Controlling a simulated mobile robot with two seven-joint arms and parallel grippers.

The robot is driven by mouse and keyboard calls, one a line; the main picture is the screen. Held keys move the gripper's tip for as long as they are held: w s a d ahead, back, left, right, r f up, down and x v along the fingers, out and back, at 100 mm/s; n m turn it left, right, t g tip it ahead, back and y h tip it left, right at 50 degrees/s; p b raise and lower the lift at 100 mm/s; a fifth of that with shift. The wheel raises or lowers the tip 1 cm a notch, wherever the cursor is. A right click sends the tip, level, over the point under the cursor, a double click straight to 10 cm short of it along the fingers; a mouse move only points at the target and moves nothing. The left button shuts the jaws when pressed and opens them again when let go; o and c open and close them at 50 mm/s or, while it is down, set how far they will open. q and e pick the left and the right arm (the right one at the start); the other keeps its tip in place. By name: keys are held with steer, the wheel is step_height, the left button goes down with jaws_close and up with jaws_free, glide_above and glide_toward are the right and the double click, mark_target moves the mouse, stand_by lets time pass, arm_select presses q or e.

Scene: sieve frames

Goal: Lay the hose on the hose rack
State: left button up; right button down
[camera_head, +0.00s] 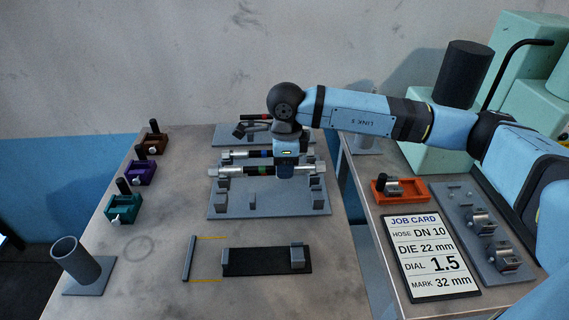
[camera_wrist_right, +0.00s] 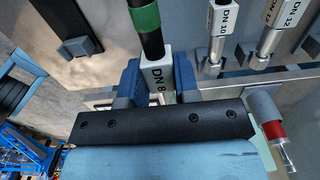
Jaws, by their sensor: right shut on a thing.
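My right gripper (camera_head: 285,172) reaches down over the grey hose rack (camera_head: 232,210). It is shut on the metal end of a dark hose with a green band (camera_head: 263,170). In the wrist view, this end, labelled DN 8 (camera_wrist_right: 157,75), sits between the two blue-grey fingers. The hose lies level across the rack's posts in the head view; I cannot tell whether it rests on them. A hose with a blue band (camera_head: 265,153) lies just behind it. In the wrist view, neighbouring ends read DN 10 (camera_wrist_right: 216,42) and DN 12. My left gripper is out of view.
A smaller stand (camera_head: 305,136) with a red-banded piece is behind. Brown, purple and green (camera_head: 124,208) boxes line the table's left. A grey tube (camera_head: 82,265) and a black plate (camera_head: 262,262) are in front. The job card (camera_head: 430,255) and orange tray (camera_head: 400,198) are right, beyond a gap.

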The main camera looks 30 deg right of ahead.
step_height(320, 180, down, 6)
steer(key=b, duration=0.4)
steer(key=shift+f+b, duration=0.15)
steer(key=shift+b, duration=0.15)
steer(key=shift+f, duration=0.25)
steer(key=shift+f+b, duration=0.15)
steer(key=shift+b, duration=0.2)
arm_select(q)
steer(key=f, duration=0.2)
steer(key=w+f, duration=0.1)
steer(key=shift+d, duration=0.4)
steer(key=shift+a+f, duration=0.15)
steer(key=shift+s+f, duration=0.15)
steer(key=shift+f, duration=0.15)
